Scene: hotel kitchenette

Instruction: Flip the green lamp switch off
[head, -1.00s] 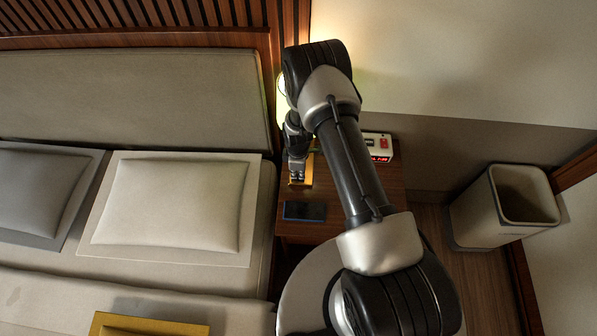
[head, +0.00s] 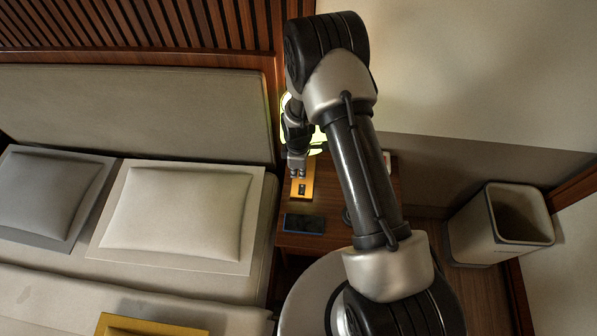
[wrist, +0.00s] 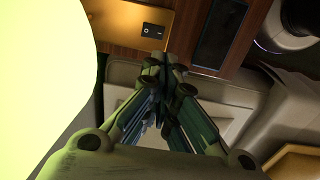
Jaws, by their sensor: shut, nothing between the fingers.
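A yellow plate (head: 308,176) with a small dark switch (head: 302,188) lies on the nightstand. In the wrist view, the plate (wrist: 128,18) and its switch (wrist: 153,31) are clear at the top. My gripper (head: 297,176) is shut and empty, at the plate's far left part in the head view, its tips just beyond the switch. In the wrist view, the fingertips (wrist: 167,68) are below the switch; contact cannot be told. The lamp's pale green shade (head: 316,139) looks bright behind my arm; it fills the left of the wrist view (wrist: 40,70).
A dark phone (head: 305,223) lies on the wooden nightstand (head: 330,190) near the plate. The bed with its white pillow (head: 178,212) is at the left. A bin (head: 517,222) stands at the right. The clock is mostly hidden by my arm.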

